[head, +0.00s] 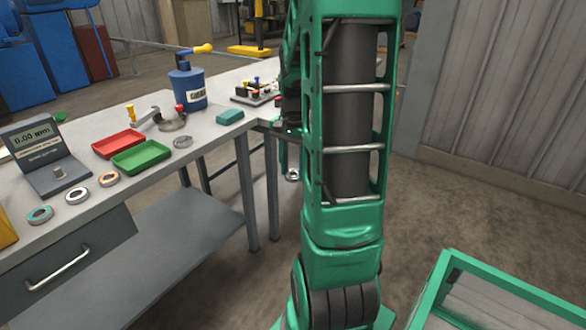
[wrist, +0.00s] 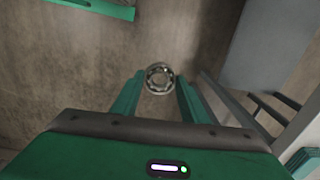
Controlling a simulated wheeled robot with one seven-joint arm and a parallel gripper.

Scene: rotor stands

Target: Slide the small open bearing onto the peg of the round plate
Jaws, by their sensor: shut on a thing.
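My gripper (wrist: 160,84) is shut on a small open bearing (wrist: 159,72), a steel ring with balls showing around a central hole. In the wrist view the bearing sits between the two green fingertips, over the floor. In the head view the bearing (head: 292,176) hangs beside the table's right end, below the top, partly beside my arm. A small grey round piece (head: 183,142) lies on the tabletop right of the green tray. A round base (head: 172,125) with a lever stands behind it. I cannot tell which is the round plate, and no peg is clear.
The table (head: 215,135) also carries a red tray (head: 118,144), a green tray (head: 141,157), a blue pot (head: 187,88), a teal block (head: 230,117), a display (head: 45,150) and several rings (head: 77,196). A green-framed stand (head: 500,290) is at lower right. Open floor lies between.

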